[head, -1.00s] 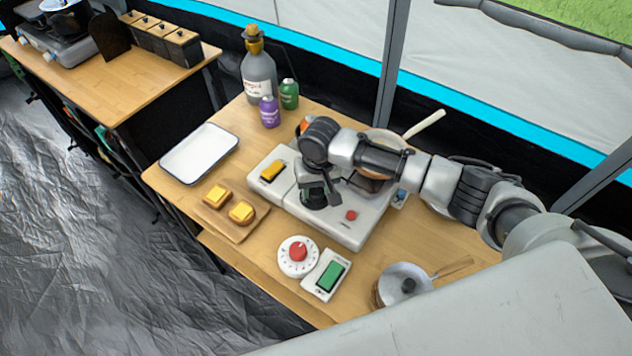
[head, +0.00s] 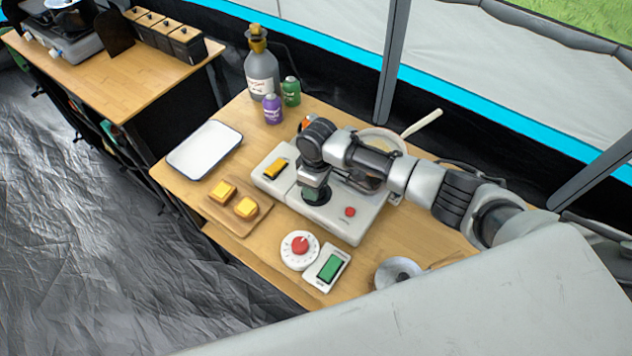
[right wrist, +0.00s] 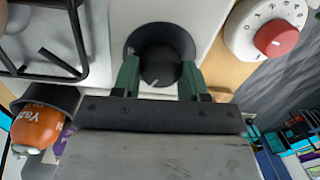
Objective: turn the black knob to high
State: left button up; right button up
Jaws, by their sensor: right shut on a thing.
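The black knob (right wrist: 161,62) sits on the light grey stove panel, on a round black base, and shows in the right wrist view with a pale pointer mark near its lower edge. My right gripper (right wrist: 160,80) has its two green fingers on either side of the knob and is shut on it. In the head view my right gripper (head: 314,194) comes down over the grey stove unit (head: 335,222), and its wrist hides most of the knob. My left gripper is not in view.
In front stand a white dial with a red knob (head: 300,247) and a green switch (head: 330,266). A toast board (head: 238,222), white tray (head: 205,150) and bottles (head: 262,75) are left.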

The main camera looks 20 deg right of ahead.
jog(key=shift+n, duration=0.5)
jog(key=o, duration=0.9)
jog(key=r, duration=0.3)
jog(key=r+b, duration=0.1)
jog(key=r, duration=0.6)
jog(key=shift+w+d+r, duration=0.15)
jog(key=shift+w+r, duration=0.1)
jog(key=shift+r, duration=0.15)
